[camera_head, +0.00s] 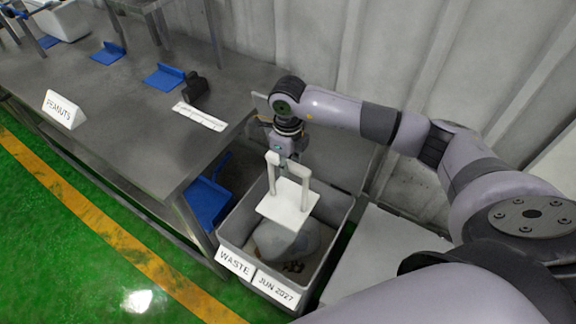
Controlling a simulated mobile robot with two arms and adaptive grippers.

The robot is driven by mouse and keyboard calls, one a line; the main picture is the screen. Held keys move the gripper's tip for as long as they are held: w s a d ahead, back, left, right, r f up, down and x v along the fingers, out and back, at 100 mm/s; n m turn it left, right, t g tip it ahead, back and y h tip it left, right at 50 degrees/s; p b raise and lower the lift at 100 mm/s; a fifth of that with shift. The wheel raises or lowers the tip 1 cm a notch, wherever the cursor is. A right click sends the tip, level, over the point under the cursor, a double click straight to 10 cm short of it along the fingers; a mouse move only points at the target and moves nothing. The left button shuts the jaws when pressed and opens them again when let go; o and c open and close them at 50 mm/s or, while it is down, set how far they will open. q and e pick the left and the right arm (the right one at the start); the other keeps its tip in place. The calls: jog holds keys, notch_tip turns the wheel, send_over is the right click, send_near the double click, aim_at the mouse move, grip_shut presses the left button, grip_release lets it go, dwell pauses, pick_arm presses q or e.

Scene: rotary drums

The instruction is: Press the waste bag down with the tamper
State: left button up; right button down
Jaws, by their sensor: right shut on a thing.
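The white tamper (288,205) has a flat square plate below an upright handle. My right gripper (287,158) points down and is shut on the top of the tamper's handle. The tamper is over the grey waste bin (343,213), labelled WASTE and JUN 2027. The grey waste bag (272,238) lies inside the bin, below the plate and partly hidden by it. I cannot tell whether the plate touches the bag. Small brown bits (293,267) lie beside the bag on the bin floor. My left gripper is not in view.
A grey metal table (120,120) stands left of the bin, with a PEANUTS sign (63,109), blue scoops (165,76), a dark object (195,88) and a white strip (200,117). A blue item (208,201) sits under its edge. A corrugated wall (400,50) is behind.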

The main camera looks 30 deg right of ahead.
jog(key=shift+r+p, duration=1.5)
jog(key=shift+r, duration=1.4)
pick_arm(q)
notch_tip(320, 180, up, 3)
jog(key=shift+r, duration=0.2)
